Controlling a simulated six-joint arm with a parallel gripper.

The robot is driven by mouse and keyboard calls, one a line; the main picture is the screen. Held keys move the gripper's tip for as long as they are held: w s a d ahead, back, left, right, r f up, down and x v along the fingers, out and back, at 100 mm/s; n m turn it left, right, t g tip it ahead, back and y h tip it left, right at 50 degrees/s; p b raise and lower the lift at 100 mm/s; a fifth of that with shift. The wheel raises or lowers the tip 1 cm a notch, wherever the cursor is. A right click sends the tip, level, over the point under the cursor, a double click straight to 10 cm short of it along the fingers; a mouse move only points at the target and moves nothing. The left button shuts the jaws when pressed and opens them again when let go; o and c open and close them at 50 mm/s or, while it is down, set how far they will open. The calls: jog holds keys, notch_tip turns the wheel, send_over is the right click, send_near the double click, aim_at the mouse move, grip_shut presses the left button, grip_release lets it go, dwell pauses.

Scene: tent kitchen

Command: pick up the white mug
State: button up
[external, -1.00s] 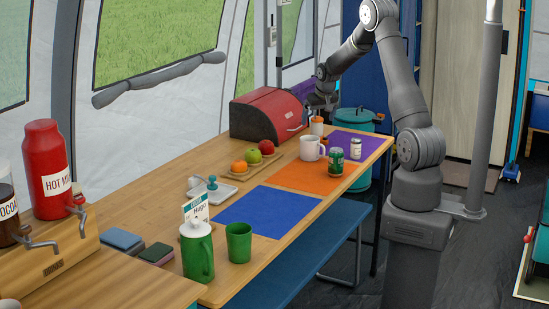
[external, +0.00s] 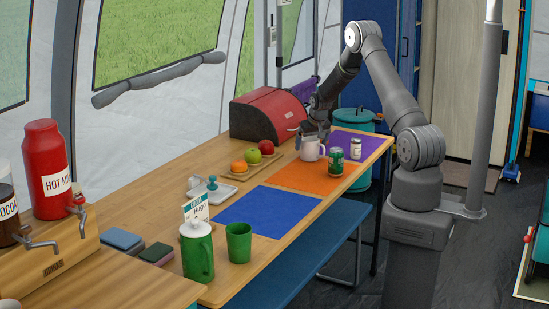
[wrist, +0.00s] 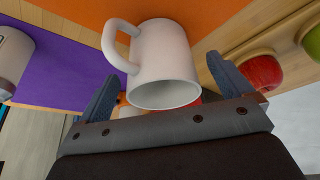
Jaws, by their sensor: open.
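The white mug (external: 310,151) stands upright near the back edge of the orange mat (external: 290,177). My gripper (external: 314,136) is just above and behind it, pointing down. In the wrist view the mug (wrist: 165,62) shows large, with its rim towards me and its handle on the left. My open gripper (wrist: 164,92) has one finger on each side of the mug's rim, with visible gaps. I cannot tell how far down the fingers reach beside the mug.
A red bread box (external: 266,114) is behind left. A tray with a red apple (external: 266,147), green apple and orange lies left. The blue mat (external: 262,211) is clear.

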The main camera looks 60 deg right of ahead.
jog(key=shift+x, duration=1.2)
jog(key=c, duration=1.1)
